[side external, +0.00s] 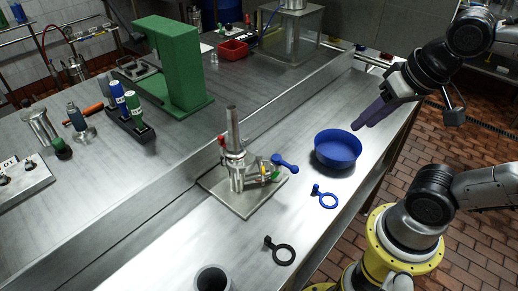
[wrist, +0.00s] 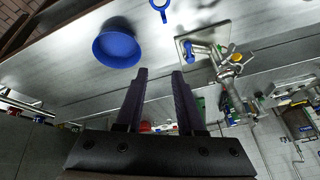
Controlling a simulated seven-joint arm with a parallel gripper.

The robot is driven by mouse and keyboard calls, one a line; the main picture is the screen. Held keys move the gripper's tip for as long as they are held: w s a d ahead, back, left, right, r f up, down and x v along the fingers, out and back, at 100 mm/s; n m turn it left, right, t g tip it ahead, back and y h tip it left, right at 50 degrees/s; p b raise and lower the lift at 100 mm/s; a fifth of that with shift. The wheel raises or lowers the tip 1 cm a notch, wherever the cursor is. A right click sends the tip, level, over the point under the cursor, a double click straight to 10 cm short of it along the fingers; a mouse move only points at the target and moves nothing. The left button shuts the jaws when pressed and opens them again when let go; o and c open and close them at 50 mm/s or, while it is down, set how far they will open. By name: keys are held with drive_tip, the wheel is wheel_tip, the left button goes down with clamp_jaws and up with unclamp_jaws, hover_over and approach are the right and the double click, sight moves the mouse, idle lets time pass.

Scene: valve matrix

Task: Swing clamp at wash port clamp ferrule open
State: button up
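A metal valve assembly (side external: 237,165) with an upright tapered tube stands on a square steel plate (side external: 213,184) on the bench. It carries a blue lever (side external: 286,163) and small yellow, green and red parts. Which part is the wash port clamp ferrule, I cannot tell at this size. The assembly also shows at the upper right of the wrist view (wrist: 226,66). My gripper (side external: 360,127) is in the air to the right of the assembly, above and beyond a blue bowl. In the wrist view its two dark fingers (wrist: 159,74) are apart with nothing between them.
The blue bowl (side external: 338,158) stands between my gripper and the assembly. A blue ring piece (side external: 326,199), a black ring piece (side external: 281,254) and a grey cup (side external: 212,279) are on the front bench. A green block stand (side external: 180,75) is farther back.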

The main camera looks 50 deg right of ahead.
drive_tip(key=f+n, duration=0.1)
drive_tip(key=n, duration=0.1)
drive_tip(key=a+n, duration=0.1)
drive_tip(key=n, duration=0.1)
drive_tip(key=shift+f+y, duration=0.3)
drive_tip(key=shift+f, duration=0.1)
drive_tip(key=shift+r+n, duration=0.1)
drive_tip(key=shift+n, duration=0.6)
drive_tip(key=c, duration=0.5)
drive_tip(key=shift+w+a+r+n+t, duration=0.15)
drive_tip(key=shift+w+r+n+t, duration=0.15)
drive_tip(key=shift+n, duration=0.1)
clamp_jaws()
drive_tip(key=w+a+n+g+y, duration=0.3)
drive_tip(key=w+a+n, duration=0.5)
drive_tip(key=w+a, duration=0.45)
drive_tip(key=s+a+x, duration=0.1)
drive_tip(key=x, duration=0.9)
